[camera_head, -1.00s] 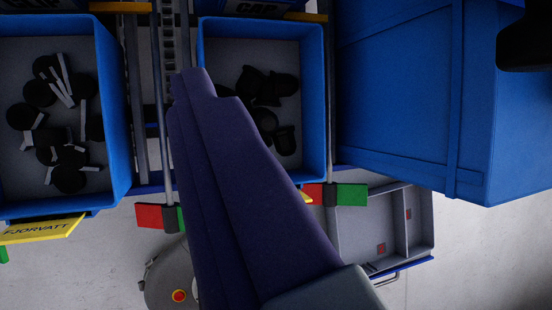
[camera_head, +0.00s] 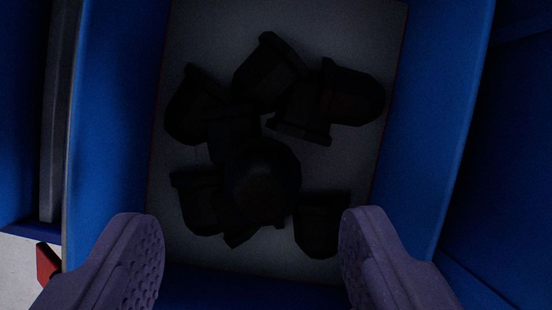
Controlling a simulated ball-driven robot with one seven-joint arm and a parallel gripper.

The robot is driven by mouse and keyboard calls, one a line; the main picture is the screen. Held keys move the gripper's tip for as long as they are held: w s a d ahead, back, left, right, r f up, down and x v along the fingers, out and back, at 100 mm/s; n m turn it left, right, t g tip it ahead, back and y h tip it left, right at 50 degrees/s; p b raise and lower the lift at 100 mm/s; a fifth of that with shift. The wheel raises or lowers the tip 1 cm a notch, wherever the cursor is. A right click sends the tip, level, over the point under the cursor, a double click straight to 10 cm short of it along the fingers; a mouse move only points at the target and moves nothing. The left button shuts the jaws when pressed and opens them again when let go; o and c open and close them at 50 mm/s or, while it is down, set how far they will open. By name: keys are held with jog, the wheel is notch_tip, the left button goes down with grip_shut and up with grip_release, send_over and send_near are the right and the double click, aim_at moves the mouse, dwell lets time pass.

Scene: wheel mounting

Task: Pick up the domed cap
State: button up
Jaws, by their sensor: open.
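Several black domed caps lie in a loose heap on the grey floor of a blue bin (camera_head: 108,120). One domed cap (camera_head: 266,180) lies on top near the middle of the heap, overlapping others. Another domed cap (camera_head: 320,224) lies at the near right, close to my right finger in the picture. A further cap (camera_head: 352,94) lies on its side at the far right. My gripper (camera_head: 252,240) is open, its two purple fingers spread at the bottom of the picture. Nothing is between the fingertips but caps farther below. How far the fingers are above the caps I cannot tell.
The bin's blue walls stand close on both sides, the right wall (camera_head: 440,120) beside my right finger. A grey rail (camera_head: 56,120) runs along the left outside. Bare bin floor (camera_head: 215,30) shows at the far left corner.

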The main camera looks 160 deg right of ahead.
aim_at(262, 211)
jog(key=b+x, duration=0.2)
jog(key=x, duration=0.2)
jog(key=shift+s+d+f, duration=0.1)
jog(key=shift+d+f, duration=0.15)
jog(key=shift+f, duration=0.05)
jog(key=shift+r, duration=0.15)
jog(key=shift+c, duration=0.6)
jog(key=c, duration=1)
jog(key=shift+o, duration=0.2)
